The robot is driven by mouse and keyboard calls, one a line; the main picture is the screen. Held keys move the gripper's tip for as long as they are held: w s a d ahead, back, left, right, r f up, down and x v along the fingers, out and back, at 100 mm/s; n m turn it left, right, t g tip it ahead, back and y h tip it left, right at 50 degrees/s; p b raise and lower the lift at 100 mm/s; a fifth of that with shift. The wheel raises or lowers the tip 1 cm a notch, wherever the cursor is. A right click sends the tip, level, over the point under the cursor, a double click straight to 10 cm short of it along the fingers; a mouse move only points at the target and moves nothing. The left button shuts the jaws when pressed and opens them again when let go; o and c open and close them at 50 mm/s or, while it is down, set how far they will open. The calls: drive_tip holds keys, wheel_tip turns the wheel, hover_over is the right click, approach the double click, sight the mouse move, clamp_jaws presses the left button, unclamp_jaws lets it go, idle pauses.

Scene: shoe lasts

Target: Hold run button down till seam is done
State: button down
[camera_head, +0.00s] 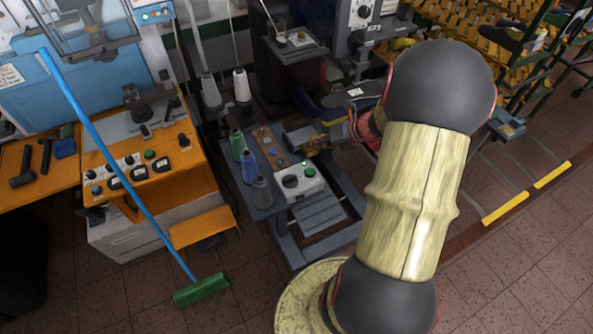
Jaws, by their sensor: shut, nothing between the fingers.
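A pale control box (299,182) stands low in the middle of the view, on the grey machine stand. Its top carries a round black knob (290,182) and a green button (309,171). My arm rises from the bottom and bends away over the stand, so its wrist is partly hidden behind the big dark joint. My gripper (316,148) shows small and dark just behind and above the box. It is shut and empty. Whether it touches a button cannot be told. The seam and cloth cannot be made out.
Spools of green, blue and grey thread (249,167) stand left of the box. An orange bench (160,170) with knobs and gauges is at left, with a blue-handled green broom (201,290) before it. Racks (535,50) stand at upper right. Tiled floor is clear at lower right.

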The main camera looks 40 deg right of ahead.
drive_tip(key=shift+a+r, duration=0.1)
drive_tip(key=shift+a, duration=0.05)
drive_tip(key=shift+s, duration=0.1)
drive_tip(key=b, duration=0.8)
hover_over(312, 169)
wheel_tip(312, 169, down, 7)
drive_tip(key=shift+a+f, duration=0.1)
drive_tip(key=shift+f, duration=0.8)
drive_tip(key=shift+f, duration=0.1)
idle(0.5)
drive_tip(key=shift+f, duration=0.3)
